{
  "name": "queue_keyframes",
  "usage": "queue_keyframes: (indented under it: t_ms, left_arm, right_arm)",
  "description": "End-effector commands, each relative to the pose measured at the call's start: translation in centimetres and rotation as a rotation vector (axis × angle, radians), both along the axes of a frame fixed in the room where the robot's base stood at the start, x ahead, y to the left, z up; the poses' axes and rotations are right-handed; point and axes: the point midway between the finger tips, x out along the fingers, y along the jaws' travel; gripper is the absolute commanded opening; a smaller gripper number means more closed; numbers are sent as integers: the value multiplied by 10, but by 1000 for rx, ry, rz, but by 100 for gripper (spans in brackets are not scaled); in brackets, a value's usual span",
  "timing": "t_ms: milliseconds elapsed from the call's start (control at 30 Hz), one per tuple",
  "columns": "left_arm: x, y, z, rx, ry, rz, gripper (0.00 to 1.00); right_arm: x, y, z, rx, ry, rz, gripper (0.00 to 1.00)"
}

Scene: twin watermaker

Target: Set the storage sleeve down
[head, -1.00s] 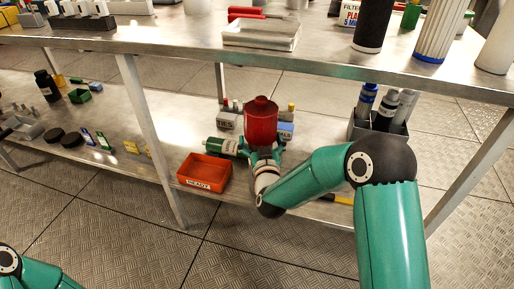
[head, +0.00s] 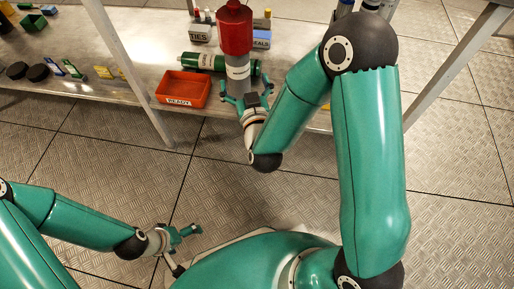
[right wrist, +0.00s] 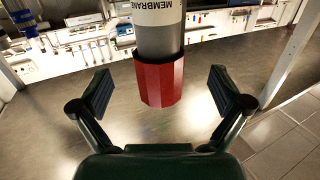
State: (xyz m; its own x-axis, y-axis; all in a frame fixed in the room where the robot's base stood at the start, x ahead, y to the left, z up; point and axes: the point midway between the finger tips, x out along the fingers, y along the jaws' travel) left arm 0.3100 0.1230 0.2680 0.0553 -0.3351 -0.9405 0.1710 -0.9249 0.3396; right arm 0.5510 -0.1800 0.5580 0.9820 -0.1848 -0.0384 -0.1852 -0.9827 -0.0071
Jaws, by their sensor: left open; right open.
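My right gripper (head: 245,92) is open just in front of the sleeve. In the right wrist view, the red cap (right wrist: 160,82) shows between the spread fingers (right wrist: 163,90), with clear gaps on both sides. The label reads upside down there. My left gripper (head: 188,238) is open and empty, low over the floor.
An orange READY bin (head: 182,90) stands left of the sleeve. A green cylinder (head: 208,62) lies behind it, close to the sleeve. TIES (head: 199,34) and SEALS (head: 262,40) boxes stand further back. Table legs (head: 125,70) rise on both sides.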

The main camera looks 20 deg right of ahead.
Motion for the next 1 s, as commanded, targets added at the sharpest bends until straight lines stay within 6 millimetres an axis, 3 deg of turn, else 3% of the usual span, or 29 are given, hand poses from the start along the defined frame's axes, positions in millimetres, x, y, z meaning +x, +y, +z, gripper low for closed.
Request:
queue_keyframes:
  t_ms: [67, 167, 267, 300, 400, 500, 600, 700, 800, 1000]
  left_arm:
    - [0, 0, 0, 0, 0, 0, 100]
    - [0, 0, 0, 0, 0, 0, 100]
    - [0, 0, 0, 0, 0, 0, 100]
    - [0, 0, 0, 0, 0, 0, 100]
    - [0, 0, 0, 0, 0, 0, 100]
    - [0, 0, 0, 0, 0, 0, 100]
    - [0, 0, 0, 0, 0, 0, 100]
    - [0, 0, 0, 0, 0, 0, 100]
    - [0, 0, 0, 0, 0, 0, 100]
    - [0, 0, 0, 0, 0, 0, 100]
  right_arm:
    - [-1, 1, -26, 28, 84, 25, 100]
    - [-11, 6, -81, 99, 269, 83, 100]
    - [-40, 14, -150, 199, 523, 147, 100]
    - [-58, 18, -177, 243, 634, 170, 100]
    - [-111, 27, -232, 352, 907, 216, 100]
    - [-165, 36, -267, 443, 1144, 245, 100]
    - [-209, 41, -283, 504, 1317, 261, 100]
    - [-233, 51, -288, 535, 1414, 271, 100]
    - [-242, 59, -290, 544, 1450, 275, 100]
    - [-242, 58, -290, 544, 1449, 275, 100]
